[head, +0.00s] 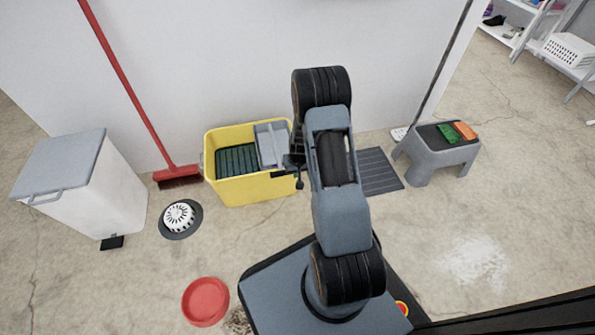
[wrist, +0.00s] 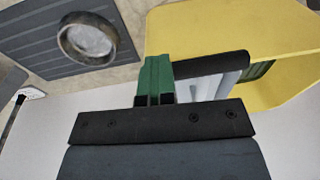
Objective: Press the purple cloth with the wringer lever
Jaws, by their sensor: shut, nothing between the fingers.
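The yellow mop bucket (head: 255,188) stands against the wall in the head view, with a grey wringer (head: 271,145) at its right and a dark green grid inside. The bucket also fills the upper right of the wrist view (wrist: 285,95). A black bar (wrist: 212,64), seemingly the lever's grip, crosses beside the bucket and the pale grey wringer part. My gripper (wrist: 155,65) has its green fingers together and empty, right beside the bar's end. I cannot tell whether they touch. In the head view my arm hides much of this area. The purple cloth does not show.
A ridged dark mat (head: 378,171) lies right of the bucket, with a round metal-rimmed dish (wrist: 88,40) on it. A grey stool (head: 444,157) stands farther right. A red broom (head: 178,175), white bin (head: 85,190), floor drain (head: 180,218) and red bowl (head: 205,301) are leftward.

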